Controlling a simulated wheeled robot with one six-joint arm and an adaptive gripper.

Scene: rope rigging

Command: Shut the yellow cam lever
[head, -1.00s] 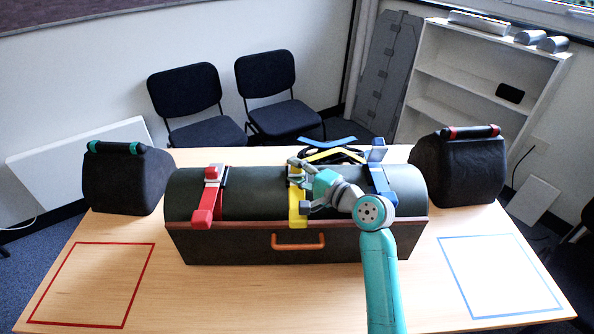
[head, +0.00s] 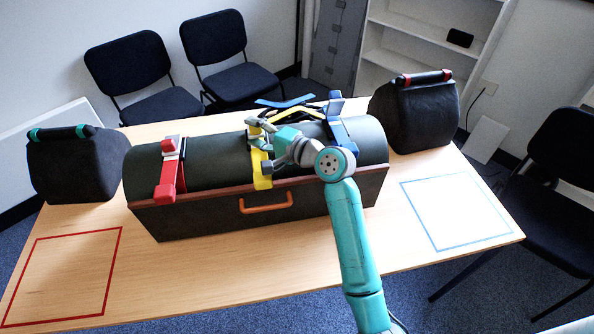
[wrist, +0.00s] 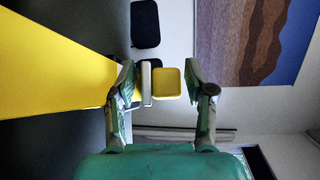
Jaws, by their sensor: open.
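The yellow strap (head: 262,181) runs over the top and down the front of the dark rounded chest (head: 225,215). My gripper (head: 257,143) is at this strap, over the chest's top, and hides most of its buckle in the head view. In the wrist view my gripper (wrist: 164,88) is open, one finger on each side of a small yellow block, which looks like the end of the yellow cam lever (wrist: 168,84). A grey bar (wrist: 146,83) lies beside the block, close to the left finger. I cannot tell whether either finger touches it.
A red strap (head: 168,178) crosses the chest at left and a blue strap (head: 342,135) at right, its blue end standing up. Dark bags (head: 75,168) (head: 420,120) stand at both table ends. The red-outlined and blue-outlined squares on the table are empty.

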